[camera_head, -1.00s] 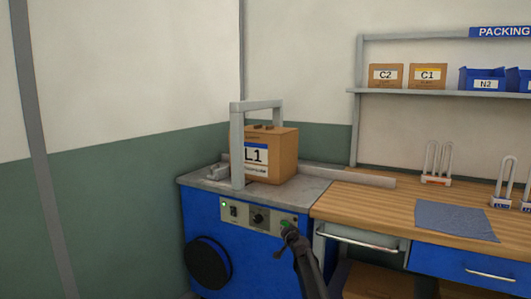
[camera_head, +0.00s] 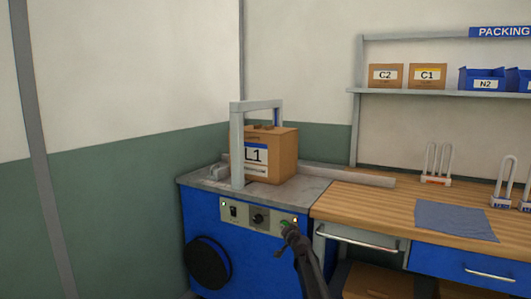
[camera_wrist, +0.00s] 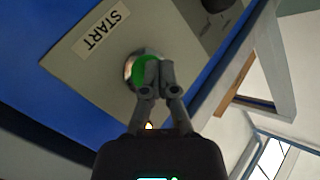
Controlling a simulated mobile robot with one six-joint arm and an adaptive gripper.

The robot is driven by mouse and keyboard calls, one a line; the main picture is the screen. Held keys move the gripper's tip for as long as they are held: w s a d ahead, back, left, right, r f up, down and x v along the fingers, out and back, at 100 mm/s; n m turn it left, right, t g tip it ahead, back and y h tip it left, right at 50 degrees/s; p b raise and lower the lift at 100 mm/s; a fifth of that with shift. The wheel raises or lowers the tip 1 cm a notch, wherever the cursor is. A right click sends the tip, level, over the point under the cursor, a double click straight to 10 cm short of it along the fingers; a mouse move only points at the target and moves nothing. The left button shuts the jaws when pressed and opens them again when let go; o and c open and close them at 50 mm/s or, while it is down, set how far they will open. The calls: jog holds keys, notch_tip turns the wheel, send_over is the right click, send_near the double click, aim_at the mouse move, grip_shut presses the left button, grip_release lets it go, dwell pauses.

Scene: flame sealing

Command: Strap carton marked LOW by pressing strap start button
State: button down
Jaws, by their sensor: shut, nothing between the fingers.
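The carton marked L1 (camera_head: 271,158) is brown with a white and blue label. It sits upright on the strapping machine's grey top, within the grey arch (camera_head: 238,150). The label is partly hidden by the arch's near post. The green start button (camera_wrist: 141,70) sits in a metal ring beside the START label in the wrist view. My gripper (camera_wrist: 158,75) is shut and empty, its fingertips over the button and appearing to touch it. In the head view my gripper (camera_head: 287,230) is at the right end of the control panel (camera_head: 246,216).
The panel has a switch, a dark knob (camera_head: 260,217) and small lit lamps. A wooden packing bench (camera_head: 370,205) with a grey-blue cloth (camera_head: 455,220) adjoins the machine on the right. A shelf behind holds cartons C2 (camera_head: 386,75) and C1 (camera_head: 428,76) and blue bins.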

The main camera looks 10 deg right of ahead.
jog(key=shift+s+a, duration=0.25)
jog(key=shift+s, duration=0.15)
jog(key=s+a, duration=0.1)
jog(key=s, duration=0.1)
jog(key=s+a, duration=0.2)
jog(key=shift+s+a, duration=0.2)
jog(key=shift+s, duration=0.15)
dwell(0.6)
dwell(0.5)
